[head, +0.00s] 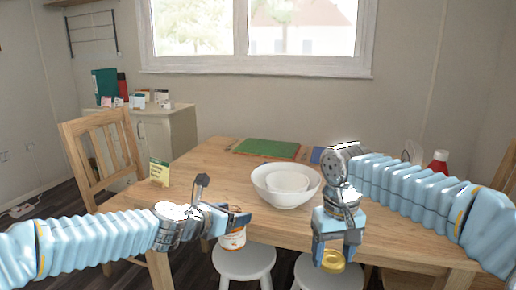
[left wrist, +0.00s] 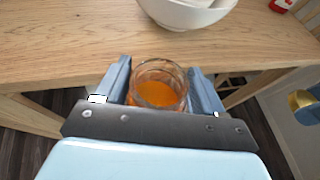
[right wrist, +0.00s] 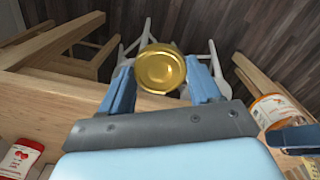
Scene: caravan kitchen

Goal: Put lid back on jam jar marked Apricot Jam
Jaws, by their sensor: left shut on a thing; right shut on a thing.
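The jam jar (head: 232,239) is clear glass with orange jam and a partly visible label. It is lidless, its open mouth showing in the left wrist view (left wrist: 158,88). My left gripper (head: 236,222) is shut on the jar and holds it upright in front of the table's near edge. The gold lid (head: 333,261) is in my right gripper (head: 335,250), which is shut on it. In the right wrist view the lid (right wrist: 161,70) sits flat between the fingertips. The lid is to the right of the jar and apart from it. The label's wording is not readable.
Nested white bowls (head: 286,186) stand on the wooden table (head: 225,165) behind the grippers. A green board (head: 270,148) lies at the back. White stools (head: 244,261) stand below the near edge.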

